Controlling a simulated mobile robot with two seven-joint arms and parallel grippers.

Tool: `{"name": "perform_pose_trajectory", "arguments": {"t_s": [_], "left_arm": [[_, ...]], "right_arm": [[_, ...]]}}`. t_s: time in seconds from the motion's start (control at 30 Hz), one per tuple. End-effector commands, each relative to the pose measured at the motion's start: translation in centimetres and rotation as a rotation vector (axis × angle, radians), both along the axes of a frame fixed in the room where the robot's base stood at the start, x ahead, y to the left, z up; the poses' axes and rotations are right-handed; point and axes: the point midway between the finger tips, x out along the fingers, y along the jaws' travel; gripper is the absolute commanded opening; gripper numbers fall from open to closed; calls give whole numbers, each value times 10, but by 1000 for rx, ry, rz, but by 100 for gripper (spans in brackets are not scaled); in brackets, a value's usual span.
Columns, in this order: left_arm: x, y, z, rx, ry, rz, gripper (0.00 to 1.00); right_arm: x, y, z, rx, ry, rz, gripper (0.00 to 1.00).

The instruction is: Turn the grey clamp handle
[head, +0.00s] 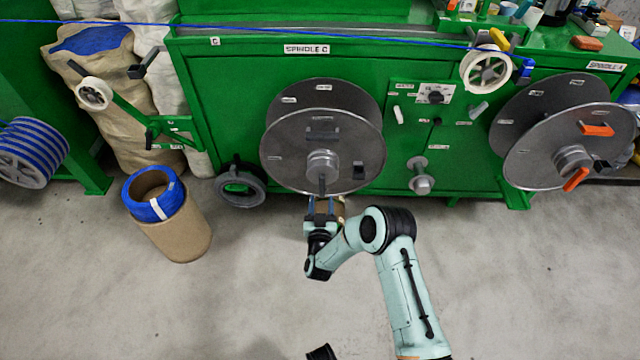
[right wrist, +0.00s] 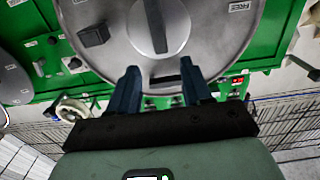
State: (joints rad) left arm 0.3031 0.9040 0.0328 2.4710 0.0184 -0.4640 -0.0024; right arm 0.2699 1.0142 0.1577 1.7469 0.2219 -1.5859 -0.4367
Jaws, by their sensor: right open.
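The grey clamp handle (head: 322,185) is a short bar on the round hub of the left spindle's grey disc. In the right wrist view the handle (right wrist: 155,25) points roughly up and down in the picture across the hub. My right gripper (head: 321,201) is open, just below the hub in front of the disc's lower edge. In the right wrist view its two fingers (right wrist: 160,70) stand apart with nothing between them, and the handle's end lies just beyond the gap. I cannot tell whether a finger touches the disc.
The green machine (head: 230,110) fills the back. A second grey disc (head: 545,160) with orange handles stands at the right. A blue cable (head: 380,41) runs across the top. A cardboard drum (head: 180,235) with blue cable stands on the left floor. The concrete floor in front is mostly clear.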

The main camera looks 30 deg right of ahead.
Motion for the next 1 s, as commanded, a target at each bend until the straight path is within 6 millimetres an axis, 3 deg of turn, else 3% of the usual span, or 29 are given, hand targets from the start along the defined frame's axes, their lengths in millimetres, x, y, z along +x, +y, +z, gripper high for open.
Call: {"name": "perform_pose_trajectory", "arguments": {"t_s": [0.2,0.4,0.83,0.87,1.0], "left_arm": [[13,6,-13,17,-34,16,43],[22,11,-20,29,-60,26,43],[27,13,-22,35,-72,31,43],[27,13,-22,35,-72,31,43],[27,13,-22,35,-72,31,43]], "right_arm": [[40,-26,-2,0,-2,-3,49],[65,-40,-2,-1,1,-1,49],[74,-46,-1,0,2,1,49],[74,-46,-1,0,2,1,46],[74,-46,-1,0,2,1,0]]}}
